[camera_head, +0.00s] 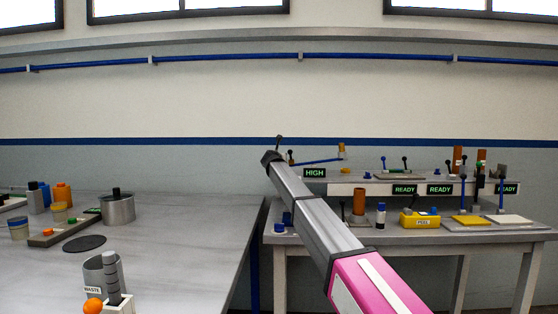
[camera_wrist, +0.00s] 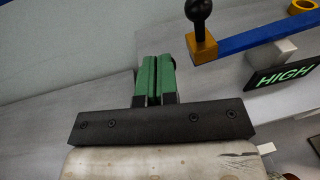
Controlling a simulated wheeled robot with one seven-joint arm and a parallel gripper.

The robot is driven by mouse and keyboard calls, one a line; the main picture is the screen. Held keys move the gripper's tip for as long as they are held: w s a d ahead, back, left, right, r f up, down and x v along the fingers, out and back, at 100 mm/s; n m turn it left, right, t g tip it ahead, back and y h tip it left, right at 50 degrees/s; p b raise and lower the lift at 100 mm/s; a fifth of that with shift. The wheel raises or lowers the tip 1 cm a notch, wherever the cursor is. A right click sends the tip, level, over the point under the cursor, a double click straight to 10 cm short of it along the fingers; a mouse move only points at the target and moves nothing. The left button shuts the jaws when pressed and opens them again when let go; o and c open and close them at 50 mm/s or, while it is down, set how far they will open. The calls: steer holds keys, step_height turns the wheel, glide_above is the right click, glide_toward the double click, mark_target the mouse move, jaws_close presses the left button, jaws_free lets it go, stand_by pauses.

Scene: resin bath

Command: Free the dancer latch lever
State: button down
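What looks like the dancer is a blue bar (camera_head: 318,162) above the "HIGH" display at the back bench. In the wrist view the bar (camera_wrist: 250,37) runs off to the upper right. At its near end is an orange block (camera_wrist: 202,48) with a black ball-topped lever (camera_wrist: 198,14) standing on it; I take this as the latch lever, and it also shows in the head view (camera_head: 291,155). My gripper (camera_wrist: 155,80) has green fingers pressed together with only a thin dark line between them. It is empty, left of the lever and apart from it.
The "HIGH" display (camera_wrist: 284,75) is below the bar. The back bench (camera_head: 395,237) carries a yellow "PEEL" box (camera_head: 420,220), brown cylinders and "READY" displays. The left table (camera_head: 180,230) holds a waste can (camera_head: 101,272), a metal pot (camera_head: 117,208) and bottles. A gap separates the two.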

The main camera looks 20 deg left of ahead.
steer(key=shift+w+a+r, duration=0.15)
steer(key=shift+w, duration=0.4)
steer(key=shift+s+r, duration=0.1)
steer(key=s+r, duration=0.7)
steer(key=s, duration=0.5)
steer(key=shift+s+d+r, duration=0.2)
steer(key=shift+d, duration=0.15)
steer(key=shift+s, duration=0.1)
